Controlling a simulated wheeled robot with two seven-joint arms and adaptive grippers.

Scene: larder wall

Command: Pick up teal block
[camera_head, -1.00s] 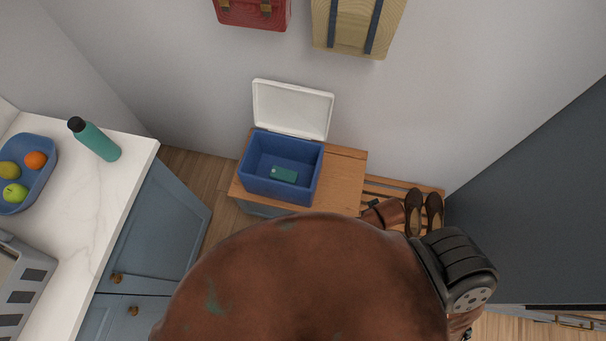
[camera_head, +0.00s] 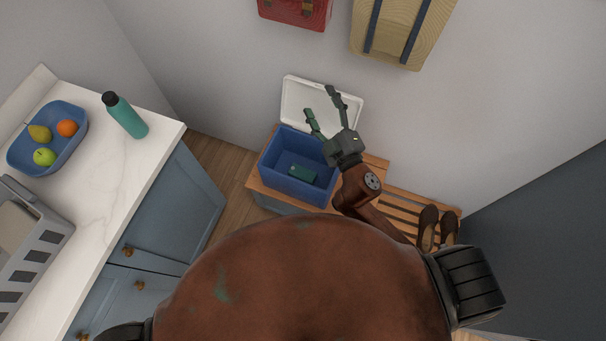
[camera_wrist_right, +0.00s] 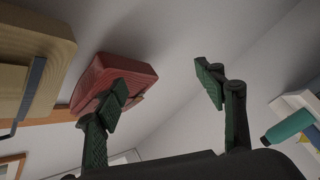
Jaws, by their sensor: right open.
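The teal block (camera_head: 302,173) lies on the floor of an open blue box (camera_head: 281,184), whose white lid (camera_head: 300,99) is raised at the back. My right gripper (camera_head: 321,101) is open and empty. In the head view it appears over the box's back right corner and the lid, apart from the block. In the right wrist view the open fingers (camera_wrist_right: 166,92) have nothing between them, and the block does not show there. My left gripper is not in view.
The box stands on a wooden bench (camera_head: 373,168) beside brown shoes (camera_head: 428,226). At left, a white counter (camera_head: 128,180) holds a teal bottle (camera_head: 126,116), a blue fruit bowl (camera_head: 70,149) and a grey basket (camera_head: 42,246). A red bag (camera_head: 297,12) and a tan bag (camera_head: 402,30) hang on the wall.

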